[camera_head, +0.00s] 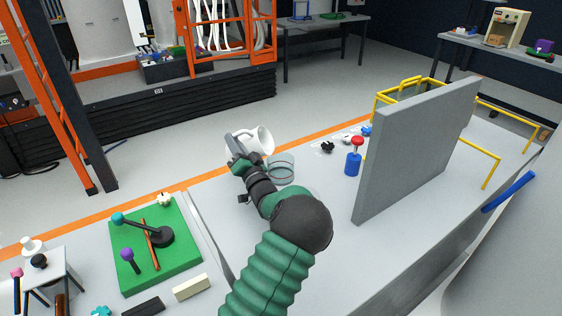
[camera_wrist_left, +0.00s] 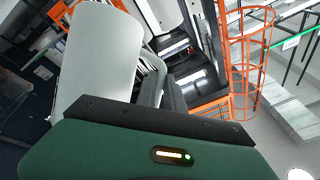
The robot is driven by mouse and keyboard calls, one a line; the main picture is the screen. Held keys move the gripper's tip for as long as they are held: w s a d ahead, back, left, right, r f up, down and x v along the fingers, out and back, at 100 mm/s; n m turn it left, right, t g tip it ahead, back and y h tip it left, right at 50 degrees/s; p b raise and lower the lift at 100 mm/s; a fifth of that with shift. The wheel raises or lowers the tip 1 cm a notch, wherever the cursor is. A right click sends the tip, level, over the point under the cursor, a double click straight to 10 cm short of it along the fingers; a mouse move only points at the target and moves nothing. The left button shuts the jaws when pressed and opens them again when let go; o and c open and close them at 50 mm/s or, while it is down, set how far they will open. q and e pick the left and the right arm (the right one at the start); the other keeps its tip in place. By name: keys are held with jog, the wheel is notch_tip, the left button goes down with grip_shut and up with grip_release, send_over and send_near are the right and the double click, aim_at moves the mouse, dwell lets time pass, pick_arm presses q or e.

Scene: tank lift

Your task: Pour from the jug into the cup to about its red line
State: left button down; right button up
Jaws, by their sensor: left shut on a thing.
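The white jug (camera_head: 252,141) is above the table, tilted with its mouth toward the right. It also shows large in the left wrist view (camera_wrist_left: 100,50). My left gripper (camera_head: 238,160) is shut on the jug, on its left side. A clear, see-through cup (camera_head: 281,169) stands upright on the table, just below and to the right of the jug. My left forearm partly crosses in front of the cup's lower side. I cannot make out a red line, the liquid level or a stream. My right gripper is not in view.
A grey upright panel (camera_head: 415,150) stands on the table to the right. A blue bottle with a red top (camera_head: 353,160) is left of it. Small black and white pieces (camera_head: 328,147) lie behind the cup. A green board (camera_head: 155,250) with knobs is at left.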

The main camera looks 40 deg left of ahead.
aim_at(239, 135)
pick_arm(q)
jog(key=shift+w+d+r+m+t, duration=0.2)
jog(key=shift+r+m+t, duration=0.1)
jog(key=shift+r+m, duration=0.25)
jog(key=shift+w+d+r+m+y, duration=0.2)
jog(key=shift+d+r+m+y, duration=0.05)
jog(key=shift+y, duration=0.05)
dwell(0.6)
jog(key=shift+w+d+r+m+t+y+b, duration=0.2)
jog(key=shift+d+r+m+t+y+b, duration=0.1)
jog(key=shift+r+m+t, duration=0.35)
dwell(1.1)
jog(key=shift+w+d+r+m+t, duration=0.1)
jog(key=shift+w+d+m+t, duration=0.1)
jog(key=shift+d+m+t, duration=0.15)
dwell(0.4)
jog(key=a+f+n+g+h, duration=0.1)
jog(key=n, duration=0.1)
jog(key=s+a+f+n+g+p, duration=0.1)
jog(key=f+n, duration=0.1)
jog(key=a+f+n+g+h+p, duration=0.1)
jog(key=n, duration=0.1)
jog(key=shift+s+f+g+h, duration=0.3)
jog(key=shift+s+f+g, duration=0.05)
jog(key=shift+g, duration=0.05)
dwell(1.2)
